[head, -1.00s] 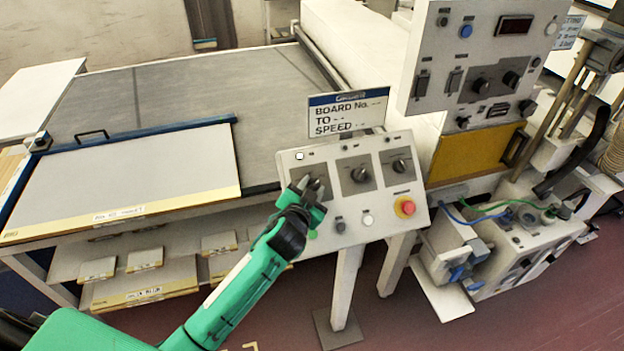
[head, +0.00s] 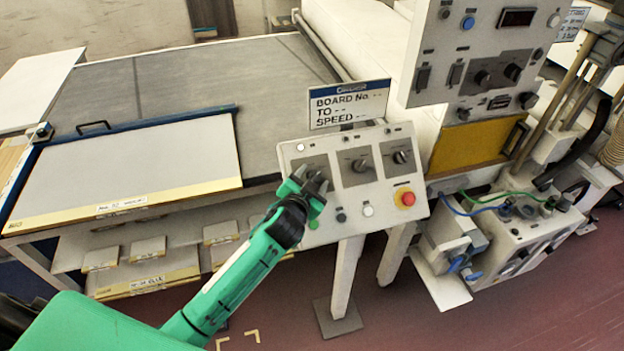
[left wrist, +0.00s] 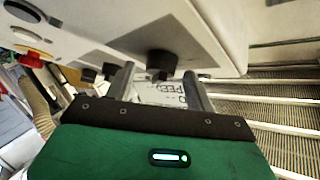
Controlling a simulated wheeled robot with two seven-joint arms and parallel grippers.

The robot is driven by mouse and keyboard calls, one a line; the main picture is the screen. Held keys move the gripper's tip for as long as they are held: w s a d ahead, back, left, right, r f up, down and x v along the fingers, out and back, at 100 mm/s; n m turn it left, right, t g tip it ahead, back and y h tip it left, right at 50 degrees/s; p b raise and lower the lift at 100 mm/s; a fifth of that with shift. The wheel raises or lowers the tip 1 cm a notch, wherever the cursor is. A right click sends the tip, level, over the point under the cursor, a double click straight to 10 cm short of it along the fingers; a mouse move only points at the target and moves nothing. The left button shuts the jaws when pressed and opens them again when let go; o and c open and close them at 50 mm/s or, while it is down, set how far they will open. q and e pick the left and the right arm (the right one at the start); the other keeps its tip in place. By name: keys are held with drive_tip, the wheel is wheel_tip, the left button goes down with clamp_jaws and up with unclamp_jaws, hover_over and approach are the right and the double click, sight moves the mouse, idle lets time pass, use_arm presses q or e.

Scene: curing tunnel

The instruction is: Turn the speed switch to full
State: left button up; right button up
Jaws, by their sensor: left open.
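A sloped grey control panel (head: 335,222) on a post carries three dark rotary knobs in a row. The middle knob (head: 360,164) and right knob (head: 401,157) show clearly; their labels are too small to read. My left gripper (head: 315,180) is at the left knob and mostly hides it in the head view. In the left wrist view this knob (left wrist: 161,62) shows between and just beyond the tips of my open left gripper (left wrist: 158,76). I cannot tell whether the fingers touch it. My right gripper is not in view.
A red stop button (head: 406,198) on a yellow base sits at the panel's lower right. A taller control box (head: 485,60) is at right, a flat table (head: 130,175) at left.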

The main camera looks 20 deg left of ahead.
use_arm(q)
drive_tip(key=s+r+b, duration=0.2)
drive_tip(key=s+b, duration=0.2)
drive_tip(key=s, duration=0.9)
drive_tip(key=shift+s+a+r+b, duration=0.15)
drive_tip(key=shift+s+r+b, duration=0.15)
drive_tip(key=shift+r, duration=0.05)
drive_tip(key=shift+f, duration=0.1)
